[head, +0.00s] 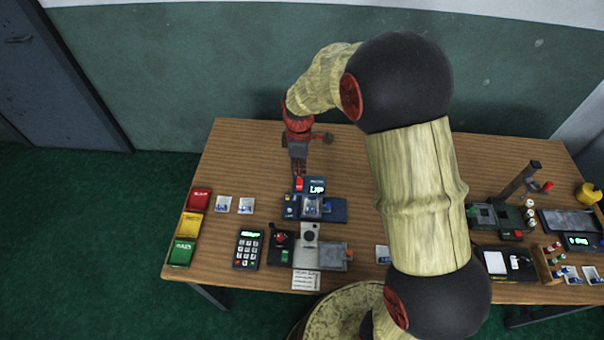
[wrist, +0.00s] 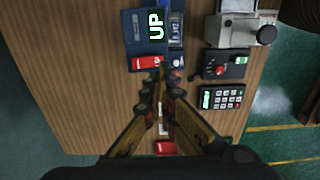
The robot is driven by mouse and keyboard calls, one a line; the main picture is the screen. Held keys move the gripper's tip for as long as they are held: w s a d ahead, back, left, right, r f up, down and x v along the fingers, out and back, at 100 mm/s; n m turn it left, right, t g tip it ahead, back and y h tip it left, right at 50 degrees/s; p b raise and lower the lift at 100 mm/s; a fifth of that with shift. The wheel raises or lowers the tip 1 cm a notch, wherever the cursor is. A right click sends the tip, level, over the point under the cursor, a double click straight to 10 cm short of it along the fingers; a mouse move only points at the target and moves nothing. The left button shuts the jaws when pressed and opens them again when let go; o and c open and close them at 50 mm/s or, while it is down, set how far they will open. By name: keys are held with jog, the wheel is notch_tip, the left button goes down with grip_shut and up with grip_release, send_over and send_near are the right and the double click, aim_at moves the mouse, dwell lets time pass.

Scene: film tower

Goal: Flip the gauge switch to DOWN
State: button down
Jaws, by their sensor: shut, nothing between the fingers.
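The gauge (head: 306,184) is a dark blue box at the table's back, below my gripper in the head view. Its display reads UP, clearest on the gauge in the wrist view (wrist: 140,40). A red switch (wrist: 146,62) sits at its edge and also shows in the head view (head: 299,184). My gripper (head: 298,175) points down, shut and empty. Its fingertips (wrist: 160,75) are close beside the red switch in the wrist view. I cannot tell whether they touch it.
A keypad (head: 248,249), a black box with a red knob (head: 280,247) and a grey device (head: 307,255) stand nearer the front. Red (head: 198,199), yellow (head: 191,225) and green (head: 181,252) trays line the left edge.

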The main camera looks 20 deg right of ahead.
notch_tip(320, 180, up, 7)
jog(key=s, duration=0.1)
jog(key=shift+s+a+f+p, duration=0.2)
jog(key=shift+a+p, duration=0.15)
jog(key=shift+p, duration=0.05)
dwell(0.3)
jog(key=s+d+r+m+t+b, duration=0.1)
jog(key=s+r+m+t+b, duration=0.1)
jog(key=s+r+m, duration=0.4)
jog(key=s+r+m+t+b, duration=0.2)
jog(key=s+r+m, duration=0.5)
jog(key=s, duration=1)
notch_tip(320, 180, up, 3)
jog(key=shift+s+d+f+t, duration=0.15)
jog(key=shift+d+t, duration=0.25)
jog(key=shift+t, duration=0.4)
